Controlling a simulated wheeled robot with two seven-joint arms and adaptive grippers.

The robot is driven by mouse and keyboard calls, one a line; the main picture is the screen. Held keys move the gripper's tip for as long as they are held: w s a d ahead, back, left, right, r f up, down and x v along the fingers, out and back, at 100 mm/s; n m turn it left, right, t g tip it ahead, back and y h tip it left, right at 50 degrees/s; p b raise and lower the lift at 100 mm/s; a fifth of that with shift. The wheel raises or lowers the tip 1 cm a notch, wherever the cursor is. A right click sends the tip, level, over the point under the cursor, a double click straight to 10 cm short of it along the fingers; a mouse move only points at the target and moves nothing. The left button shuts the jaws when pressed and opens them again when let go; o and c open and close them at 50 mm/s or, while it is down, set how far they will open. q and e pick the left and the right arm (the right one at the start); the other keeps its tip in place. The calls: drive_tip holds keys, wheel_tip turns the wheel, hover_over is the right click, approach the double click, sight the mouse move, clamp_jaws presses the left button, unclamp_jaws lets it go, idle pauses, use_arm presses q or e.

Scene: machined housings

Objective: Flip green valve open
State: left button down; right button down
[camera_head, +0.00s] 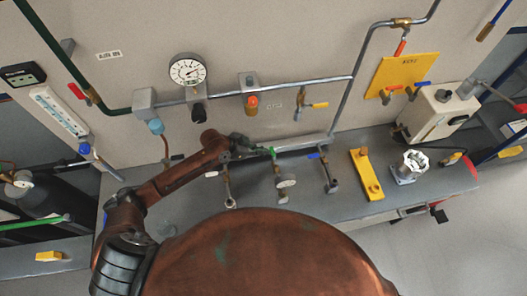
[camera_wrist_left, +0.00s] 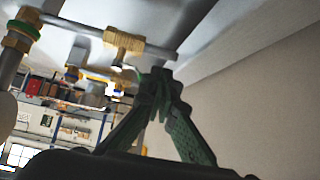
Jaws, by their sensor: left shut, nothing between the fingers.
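My left gripper (camera_head: 243,140) is just left of the green handle. I cannot tell whether they touch. In the left wrist view its dark green fingers (camera_wrist_left: 161,82) are closed together with nothing between them. A brass fitting (camera_wrist_left: 122,42) on a grey pipe is just beyond and left of the fingertips. The green handle is not clearly visible in the wrist view. My right gripper is not in view.
A blue-handled valve (camera_head: 325,168) stands to the right on the bench (camera_head: 440,185). A yellow bracket (camera_head: 365,175) and a metal handwheel (camera_head: 413,162) are farther right. A large dial gauge (camera_head: 187,70) and pipes are on the wall above my left arm.

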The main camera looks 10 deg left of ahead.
use_arm(q)
drive_tip(key=shift+w+d, duration=0.45)
drive_tip(key=shift+d, duration=0.1)
drive_tip(key=a+f+b+v, duration=0.2)
drive_tip(key=v, duration=1.1)
drive_tip(key=shift+a, duration=0.15)
drive_tip(key=shift+w, duration=0.1)
